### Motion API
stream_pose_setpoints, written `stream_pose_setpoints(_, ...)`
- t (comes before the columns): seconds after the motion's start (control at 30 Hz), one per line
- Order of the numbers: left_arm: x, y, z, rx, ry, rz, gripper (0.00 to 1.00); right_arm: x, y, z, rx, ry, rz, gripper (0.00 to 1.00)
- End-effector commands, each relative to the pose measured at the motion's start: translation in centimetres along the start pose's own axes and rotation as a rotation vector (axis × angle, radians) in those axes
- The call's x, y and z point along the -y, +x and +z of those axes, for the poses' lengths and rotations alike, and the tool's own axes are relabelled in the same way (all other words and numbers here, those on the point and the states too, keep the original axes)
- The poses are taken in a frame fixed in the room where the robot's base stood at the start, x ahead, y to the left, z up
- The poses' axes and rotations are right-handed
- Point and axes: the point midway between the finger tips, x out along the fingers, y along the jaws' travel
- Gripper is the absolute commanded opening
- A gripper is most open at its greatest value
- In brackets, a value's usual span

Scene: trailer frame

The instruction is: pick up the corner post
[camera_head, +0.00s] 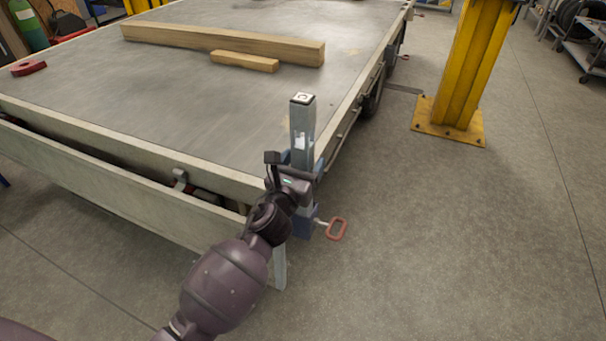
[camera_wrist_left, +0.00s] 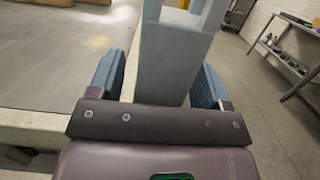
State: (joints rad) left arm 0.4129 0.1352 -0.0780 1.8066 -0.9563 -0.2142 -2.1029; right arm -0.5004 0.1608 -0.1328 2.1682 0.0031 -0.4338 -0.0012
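The corner post (camera_head: 302,118) is a grey metal square post, standing upright at the near right corner of the trailer bed (camera_head: 150,95). Its lower part is hidden behind my left gripper (camera_head: 303,168). In the left wrist view the post (camera_wrist_left: 170,65) rises between the two blue finger pads. The left gripper (camera_wrist_left: 160,82) is open around it, with a narrow gap showing at the left pad; contact at the right pad is hard to tell. My right gripper is in neither view.
A red-handled pin (camera_head: 337,229) sticks out right of the post's foot. A long timber (camera_head: 220,42) and a short block (camera_head: 245,62) lie on the bed. A lowered side board (camera_head: 110,190) hangs in front. A yellow column (camera_head: 462,70) stands right; the floor between is clear.

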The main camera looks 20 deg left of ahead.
Motion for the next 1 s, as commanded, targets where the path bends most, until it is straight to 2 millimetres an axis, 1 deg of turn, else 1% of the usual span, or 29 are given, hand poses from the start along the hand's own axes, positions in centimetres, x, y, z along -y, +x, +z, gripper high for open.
stream_pose_setpoints(0.03, 0.0, 0.0, 0.0, 0.0, 0.0, 0.0, 0.63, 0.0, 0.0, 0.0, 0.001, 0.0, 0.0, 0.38)
stream_pose_setpoints(0.07, 0.0, 0.0, 0.0, 0.0, 0.0, 0.0, 0.59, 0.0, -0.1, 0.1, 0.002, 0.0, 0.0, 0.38)
stream_pose_setpoints(0.2, 0.0, 0.0, 0.0, 0.0, 0.0, 0.0, 0.37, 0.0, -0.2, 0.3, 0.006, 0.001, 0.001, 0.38)
stream_pose_setpoints(0.43, 0.0, 0.0, 0.0, 0.0, 0.0, 0.0, 0.02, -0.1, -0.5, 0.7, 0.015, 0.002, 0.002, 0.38)
stream_pose_setpoints(0.63, 0.0, 0.0, 0.2, 0.003, 0.0, -0.001, 0.02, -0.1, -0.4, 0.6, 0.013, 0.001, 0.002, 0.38)
stream_pose_setpoints(0.77, 0.0, 0.1, 0.8, 0.006, 0.0, -0.001, 0.02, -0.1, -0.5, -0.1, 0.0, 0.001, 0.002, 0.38)
stream_pose_setpoints(0.87, 0.0, 0.4, 2.2, 0.012, 0.002, -0.002, 0.02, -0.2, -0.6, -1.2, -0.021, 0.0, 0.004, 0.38)
stream_pose_setpoints(0.97, 0.0, 0.6, 4.1, 0.017, 0.005, -0.003, 0.02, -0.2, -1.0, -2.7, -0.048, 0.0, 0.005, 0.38)
stream_pose_setpoints(1.0, -0.1, 0.8, 5.0, 0.019, 0.005, -0.002, 0.02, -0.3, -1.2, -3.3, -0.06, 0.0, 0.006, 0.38)
